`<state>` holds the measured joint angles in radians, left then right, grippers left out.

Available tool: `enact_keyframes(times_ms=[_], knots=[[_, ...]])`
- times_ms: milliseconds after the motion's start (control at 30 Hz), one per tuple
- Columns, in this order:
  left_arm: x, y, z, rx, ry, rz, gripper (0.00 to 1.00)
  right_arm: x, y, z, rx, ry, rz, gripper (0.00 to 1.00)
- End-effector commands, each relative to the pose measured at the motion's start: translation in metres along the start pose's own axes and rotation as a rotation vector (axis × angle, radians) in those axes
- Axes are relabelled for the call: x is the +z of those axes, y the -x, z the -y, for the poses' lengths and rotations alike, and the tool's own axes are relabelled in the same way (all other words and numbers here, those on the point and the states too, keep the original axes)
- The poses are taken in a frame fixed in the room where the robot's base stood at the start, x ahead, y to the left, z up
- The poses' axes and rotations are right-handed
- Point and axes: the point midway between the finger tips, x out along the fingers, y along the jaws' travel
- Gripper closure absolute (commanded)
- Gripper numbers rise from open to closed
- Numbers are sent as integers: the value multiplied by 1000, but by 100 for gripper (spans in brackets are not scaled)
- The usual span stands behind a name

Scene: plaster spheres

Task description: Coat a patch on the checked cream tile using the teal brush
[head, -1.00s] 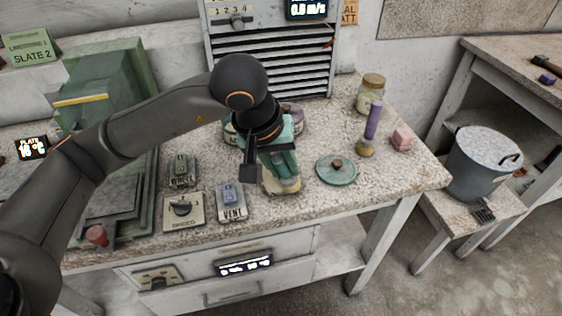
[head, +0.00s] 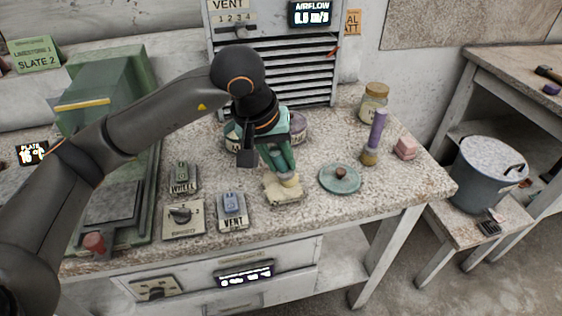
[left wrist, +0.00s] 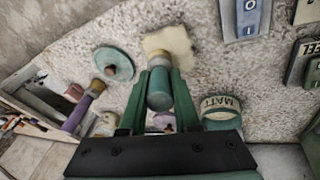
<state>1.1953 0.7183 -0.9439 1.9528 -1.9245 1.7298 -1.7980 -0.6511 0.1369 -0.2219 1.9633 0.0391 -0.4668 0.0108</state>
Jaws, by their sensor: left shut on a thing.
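My left gripper (head: 277,150) has teal fingers and is shut on the teal brush (head: 288,178), holding it tilted over the cream tile (head: 282,194). In the left wrist view the brush (left wrist: 160,92) sits between the fingers, its pale end pointing at the tile (left wrist: 172,42). The brush end overlaps the tile's back part in the head view; whether it touches is unclear. The tile lies flat on the speckled bench; no check pattern or coated patch can be made out. My right gripper is not in view.
A round teal lid (head: 340,179) lies right of the tile. A purple-handled brush (head: 377,134), a pink block (head: 405,148) and a glass jar (head: 374,102) stand farther right. The VENT switch (head: 232,210) is close left. Pots, one labelled MATT (left wrist: 221,110), stand behind.

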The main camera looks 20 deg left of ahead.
Motion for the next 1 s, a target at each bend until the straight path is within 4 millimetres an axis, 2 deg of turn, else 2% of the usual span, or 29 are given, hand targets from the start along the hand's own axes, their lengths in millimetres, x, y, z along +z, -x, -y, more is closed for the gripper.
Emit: enact_keyframes(times_ms=[167,833,1000], knots=[[2,-2,1,-4,0,2,100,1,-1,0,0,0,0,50],[36,2,-10,-4,-4,8,100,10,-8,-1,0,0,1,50],[38,2,-11,-5,-1,7,100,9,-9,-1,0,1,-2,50]])
